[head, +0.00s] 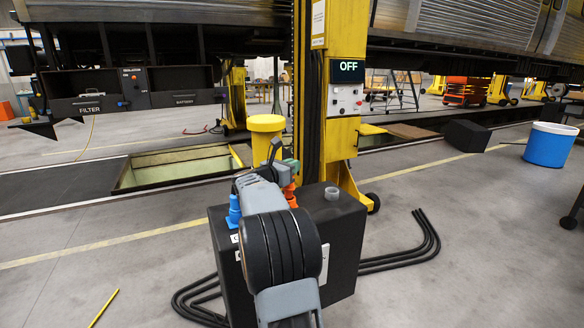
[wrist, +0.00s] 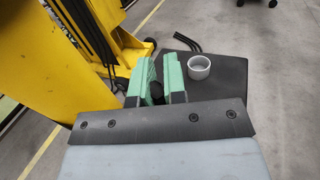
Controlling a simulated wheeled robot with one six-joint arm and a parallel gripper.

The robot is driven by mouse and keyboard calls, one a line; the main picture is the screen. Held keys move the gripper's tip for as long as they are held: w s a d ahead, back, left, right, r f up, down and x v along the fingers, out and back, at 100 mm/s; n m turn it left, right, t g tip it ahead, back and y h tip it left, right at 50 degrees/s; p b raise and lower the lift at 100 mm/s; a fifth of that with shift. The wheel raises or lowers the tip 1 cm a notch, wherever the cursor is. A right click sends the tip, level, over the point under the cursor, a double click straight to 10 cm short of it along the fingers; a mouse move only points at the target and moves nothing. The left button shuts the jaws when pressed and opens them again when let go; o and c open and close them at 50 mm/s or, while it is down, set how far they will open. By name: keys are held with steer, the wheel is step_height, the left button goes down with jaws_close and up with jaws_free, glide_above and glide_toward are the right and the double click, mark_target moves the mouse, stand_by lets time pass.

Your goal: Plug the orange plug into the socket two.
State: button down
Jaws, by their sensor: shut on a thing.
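I cannot tell whether the plug touches the box. A round, hollow grey socket (head: 332,193) stands open on the box top, to the right of the plug; it also shows in the wrist view (wrist: 199,67). No socket number is readable.
A blue plug (head: 234,211) stands at the box's left. A yellow lifting column (head: 345,90) with an OFF display rises behind the box. Black cables (head: 415,245) lie on the floor around it. An open pit (head: 180,168) lies behind left; a blue bin (head: 550,145) stands far right.

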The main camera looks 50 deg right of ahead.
steer(key=shift+f+b, duration=1.6)
steer(key=shift+b, duration=0.25)
steer(key=c, duration=1.1)
jaws_free()
steer(key=shift+a, duration=0.1)
steer(key=a, duration=1.3)
steer(key=shift+a+b, duration=0.35)
steer(key=shift+b, duration=0.1)
steer(key=shift+r, duration=0.1)
